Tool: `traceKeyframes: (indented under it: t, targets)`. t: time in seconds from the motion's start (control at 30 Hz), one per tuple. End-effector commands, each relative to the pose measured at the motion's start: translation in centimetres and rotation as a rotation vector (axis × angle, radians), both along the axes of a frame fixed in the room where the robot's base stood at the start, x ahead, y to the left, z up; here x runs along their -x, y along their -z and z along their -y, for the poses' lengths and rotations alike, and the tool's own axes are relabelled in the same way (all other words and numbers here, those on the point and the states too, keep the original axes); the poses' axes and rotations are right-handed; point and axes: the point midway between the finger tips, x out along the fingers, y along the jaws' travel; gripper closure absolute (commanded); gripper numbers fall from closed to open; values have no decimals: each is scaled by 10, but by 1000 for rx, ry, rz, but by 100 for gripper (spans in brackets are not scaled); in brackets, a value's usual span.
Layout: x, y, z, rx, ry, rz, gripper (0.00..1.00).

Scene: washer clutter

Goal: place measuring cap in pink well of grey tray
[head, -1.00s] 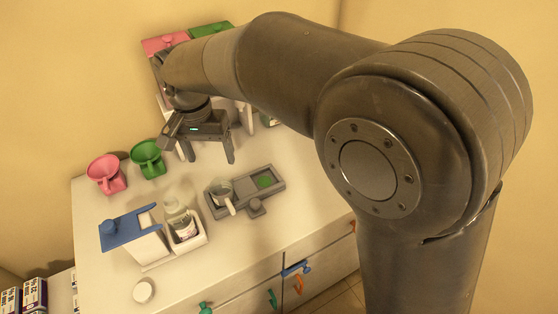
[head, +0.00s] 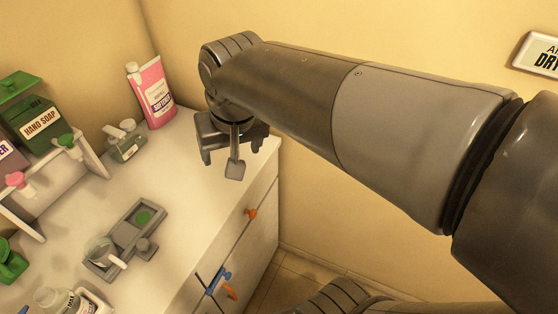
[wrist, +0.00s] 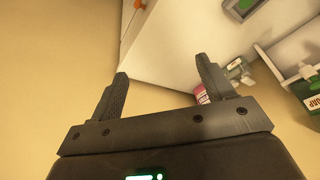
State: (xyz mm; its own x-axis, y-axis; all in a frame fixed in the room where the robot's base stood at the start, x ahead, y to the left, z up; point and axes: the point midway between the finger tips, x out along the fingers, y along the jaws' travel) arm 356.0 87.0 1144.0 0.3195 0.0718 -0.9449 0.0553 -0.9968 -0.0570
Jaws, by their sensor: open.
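The grey tray (head: 125,240) lies on the white counter in the head view. Its far well has a green floor (head: 143,217). A clear cup with a pale handle (head: 100,250), which may be the measuring cap, sits over the near well. I see no pink floor; the cup covers much of that well. My gripper (head: 221,165) is open and empty, near the counter's right end, well to the right of the tray. In the wrist view its two fingers (wrist: 162,68) stand apart with nothing between them. Part of the tray (wrist: 243,8) shows at the top there.
A pink softener bottle (head: 153,92) and a small green bottle (head: 127,143) stand at the back. A rack with a hand soap bottle (head: 37,122) is at the left. Drawer handles (head: 250,213) stick out in front.

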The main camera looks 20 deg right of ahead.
Motion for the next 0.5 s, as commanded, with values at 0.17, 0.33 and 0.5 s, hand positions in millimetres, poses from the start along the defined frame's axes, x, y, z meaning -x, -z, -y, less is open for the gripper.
traceKeyframes:
  t: [0.17, 0.33, 0.5]
  targets:
    - [36, 9, 55, 19, 41, 93, 26]
    - [59, 19, 80, 43, 57, 148, 26]
    - [66, 23, 88, 53, 61, 165, 26]
